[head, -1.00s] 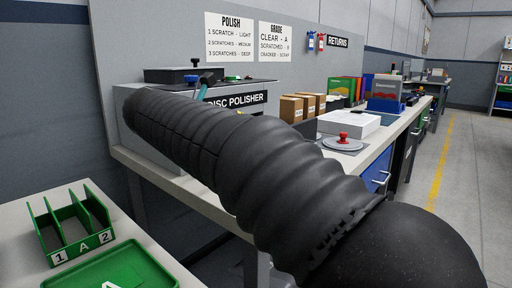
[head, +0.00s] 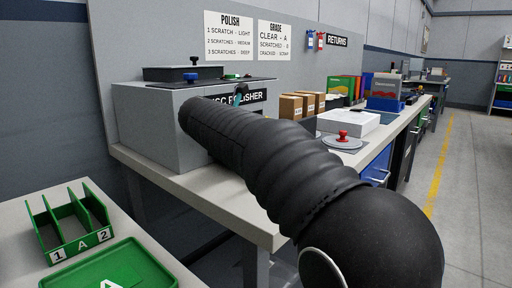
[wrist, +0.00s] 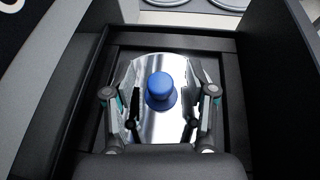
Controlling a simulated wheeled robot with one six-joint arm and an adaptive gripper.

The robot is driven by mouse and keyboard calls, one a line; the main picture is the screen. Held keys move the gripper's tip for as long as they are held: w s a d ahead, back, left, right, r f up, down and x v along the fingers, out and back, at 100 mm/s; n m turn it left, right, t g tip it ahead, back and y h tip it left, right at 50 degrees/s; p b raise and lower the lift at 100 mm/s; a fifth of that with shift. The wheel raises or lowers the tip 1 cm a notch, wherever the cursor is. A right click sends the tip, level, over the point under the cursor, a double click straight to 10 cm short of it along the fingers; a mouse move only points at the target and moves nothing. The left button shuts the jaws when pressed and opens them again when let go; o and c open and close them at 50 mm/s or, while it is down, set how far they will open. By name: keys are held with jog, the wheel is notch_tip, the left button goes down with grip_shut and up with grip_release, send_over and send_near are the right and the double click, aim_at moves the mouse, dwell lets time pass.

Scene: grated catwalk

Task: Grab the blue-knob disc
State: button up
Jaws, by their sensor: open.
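In the wrist view a shiny mirror-like disc with a blue knob (wrist: 161,90) lies in a dark square recess. My gripper (wrist: 161,108) is open, with one finger on each side of the knob and visible gaps between. The fingers overlap the disc in the picture; I cannot tell their height above it. In the head view only a small teal part of my gripper (head: 240,93) shows near the disc polisher (head: 160,125); my arm hides the rest. A small blue knob (head: 191,77) shows on the polisher's top; I cannot tell if it is the same one.
Dark walls (wrist: 275,80) flank the recess. A green slotted rack (head: 75,225) and green tray (head: 110,268) are at lower left. A red-knob disc (head: 343,140), a white box (head: 348,122) and small cartons (head: 292,107) stand on the bench to the right.

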grip_shut()
jog(key=shift+r, duration=0.1)
